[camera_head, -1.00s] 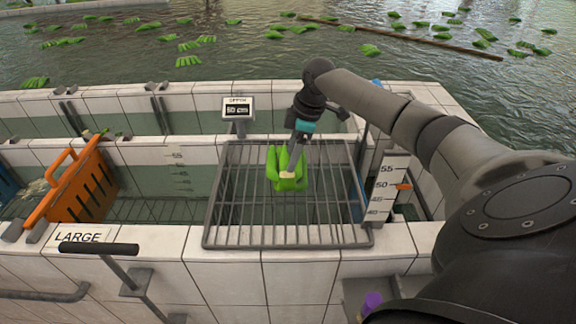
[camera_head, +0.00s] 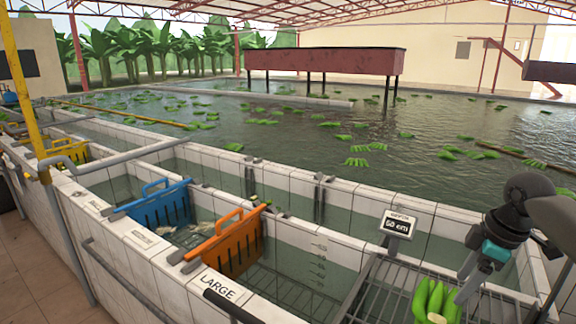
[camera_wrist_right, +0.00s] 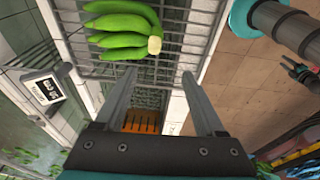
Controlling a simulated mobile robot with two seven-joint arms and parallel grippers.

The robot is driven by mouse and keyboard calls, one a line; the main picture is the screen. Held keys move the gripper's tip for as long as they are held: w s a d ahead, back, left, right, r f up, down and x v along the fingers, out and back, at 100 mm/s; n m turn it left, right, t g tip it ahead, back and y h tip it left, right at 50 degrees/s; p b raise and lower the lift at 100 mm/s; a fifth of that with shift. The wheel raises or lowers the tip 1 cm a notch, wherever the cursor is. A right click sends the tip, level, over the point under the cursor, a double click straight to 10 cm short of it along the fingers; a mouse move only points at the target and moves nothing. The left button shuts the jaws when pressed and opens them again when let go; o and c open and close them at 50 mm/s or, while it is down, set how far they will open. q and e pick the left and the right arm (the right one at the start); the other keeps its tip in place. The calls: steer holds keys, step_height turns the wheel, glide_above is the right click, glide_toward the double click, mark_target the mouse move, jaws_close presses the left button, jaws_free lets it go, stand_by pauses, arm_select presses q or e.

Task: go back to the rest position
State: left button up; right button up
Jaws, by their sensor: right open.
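My right gripper (camera_head: 466,290) is at the right of the head view, over the metal rack (camera_head: 382,284). Its fingers stand apart with nothing between them in the right wrist view (camera_wrist_right: 158,76). A green banana cluster (camera_head: 436,300) lies on the rack, beside the fingertips in the head view. The cluster also shows in the right wrist view (camera_wrist_right: 124,32), beyond the fingertips and apart from them. My left gripper is not in view.
An orange divider (camera_head: 236,245) and a blue divider (camera_head: 160,207) stand in the tiled channel. A display (camera_head: 398,224) reading 50 cm stands by the rack. Floating green clusters dot the large pool (camera_head: 300,125). A yellow post (camera_head: 22,90) is at far left.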

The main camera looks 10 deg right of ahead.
steer(key=s+a+f, duration=0.5)
steer(key=a+f, duration=0.3)
steer(key=a, duration=0.2)
steer(key=s+a+f, duration=0.5)
steer(key=a+f, duration=0.4)
steer(key=s+a+r+m+t+h, duration=0.15)
steer(key=s+a+m, duration=0.25)
steer(key=s+m, duration=0.65)
steer(key=s+f+n+g+b, duration=0.15)
steer(key=f+b, duration=0.25)
steer(key=f, duration=1.1)
steer(key=s+f+n+b, duration=0.15)
steer(key=f+b, duration=0.25)
steer(key=f, duration=1)
steer(key=s+d+f+b, duration=0.1)
steer(key=s+f+b, duration=0.2)
steer(key=s+f, duration=0.5)
steer(key=s+d+f+g+b, duration=0.1)
steer(key=s+f+b, duration=0.2)
steer(key=s+f, duration=0.5)
step_height(320, 180, down, 6)
steer(key=shift+s+d+r+b, duration=0.1)
steer(key=shift+s+d+b, duration=0.05)
steer(key=shift+b, duration=0.25)
